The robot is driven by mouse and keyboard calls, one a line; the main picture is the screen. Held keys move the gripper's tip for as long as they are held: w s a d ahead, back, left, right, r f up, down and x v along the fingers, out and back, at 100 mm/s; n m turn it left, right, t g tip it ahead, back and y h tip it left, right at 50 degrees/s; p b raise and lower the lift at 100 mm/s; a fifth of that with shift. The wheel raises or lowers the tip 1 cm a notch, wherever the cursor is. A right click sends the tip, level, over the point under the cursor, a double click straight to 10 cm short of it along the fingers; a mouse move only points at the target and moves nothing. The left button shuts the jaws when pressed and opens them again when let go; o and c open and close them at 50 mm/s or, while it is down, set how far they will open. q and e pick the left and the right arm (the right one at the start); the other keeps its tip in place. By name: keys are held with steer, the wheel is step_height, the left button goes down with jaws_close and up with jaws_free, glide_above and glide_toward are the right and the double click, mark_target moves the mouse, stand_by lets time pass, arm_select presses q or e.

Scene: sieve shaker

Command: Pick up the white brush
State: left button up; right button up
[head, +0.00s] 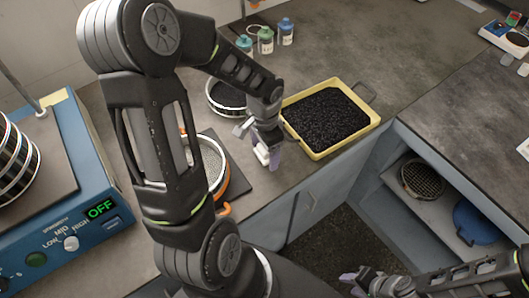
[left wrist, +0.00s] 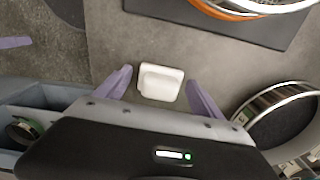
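The white brush (left wrist: 160,82) lies on the grey worktop and shows between my left gripper's two purple fingers (left wrist: 160,76) in the left wrist view. The fingers are apart, with a gap on each side of the brush. In the head view my left gripper (head: 268,153) points down at the counter near its front edge, and a small white part of the brush (head: 262,153) shows beside the fingers. The rest of the brush is hidden there. My right gripper (head: 360,281) is low at the bottom right, away from the counter; its opening is unclear.
A yellow tray (head: 288,117) of dark granules stands right of my left gripper. A sieve with an orange rim (head: 222,207) and another dark sieve (head: 227,97) stand left of it. A blue shaker (head: 75,225) reads OFF. Bottles (head: 265,40) stand behind.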

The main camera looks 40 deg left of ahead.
arm_select(q)
steer(key=c, duration=1.3)
steer(key=shift+c, duration=0.2)
step_height(320, 180, up, 10)
steer(key=shift+r+b, duration=0.1)
steer(key=shift+b, duration=0.2)
